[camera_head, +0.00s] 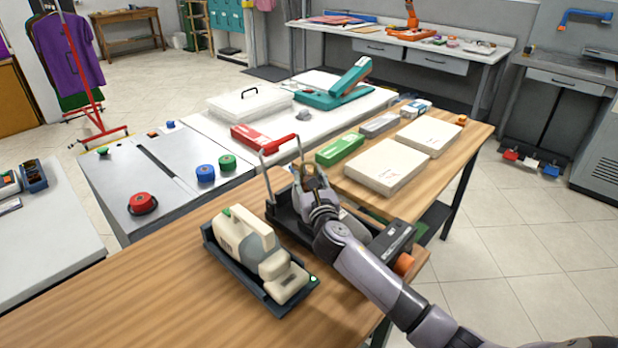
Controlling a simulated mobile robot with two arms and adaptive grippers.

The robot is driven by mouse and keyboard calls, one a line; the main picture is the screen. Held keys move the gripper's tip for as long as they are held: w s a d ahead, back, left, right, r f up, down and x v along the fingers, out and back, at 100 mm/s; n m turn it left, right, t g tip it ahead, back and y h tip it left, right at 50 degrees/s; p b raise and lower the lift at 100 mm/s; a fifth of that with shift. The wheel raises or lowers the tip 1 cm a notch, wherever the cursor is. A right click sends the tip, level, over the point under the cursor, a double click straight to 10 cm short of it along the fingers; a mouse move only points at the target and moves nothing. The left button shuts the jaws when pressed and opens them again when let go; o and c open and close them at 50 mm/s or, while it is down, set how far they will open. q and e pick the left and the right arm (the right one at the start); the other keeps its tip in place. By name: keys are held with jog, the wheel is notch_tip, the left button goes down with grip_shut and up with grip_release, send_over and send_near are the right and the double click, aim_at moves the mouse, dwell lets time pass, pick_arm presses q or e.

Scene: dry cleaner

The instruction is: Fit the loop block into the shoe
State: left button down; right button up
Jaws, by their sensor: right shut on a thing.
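My right gripper (308,183) is over a dark bench machine (283,213) with a red-topped lever handle (280,145), in the middle of the wooden table. It is shut on a small brownish piece, which may be the loop block (309,170); the gripper covers part of it. I cannot make out the shoe; my arm hides much of the machine. Whether the piece touches the machine cannot be told. My left gripper is not in view.
A beige machine in a dark tray (273,302) stands left of my right arm. Green (340,149) and red (255,138) boxes and pale flat boxes (387,166) lie behind. The wooden tabletop (130,300) is clear at front left.

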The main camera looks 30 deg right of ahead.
jog(key=o, duration=1.2)
jog(key=shift+f, duration=0.1)
jog(key=shift+r, duration=0.2)
jog(key=shift+r+p, duration=0.4)
jog(key=shift+r, duration=0.1)
jog(key=v, duration=1.2)
jog(key=shift+f, duration=0.1)
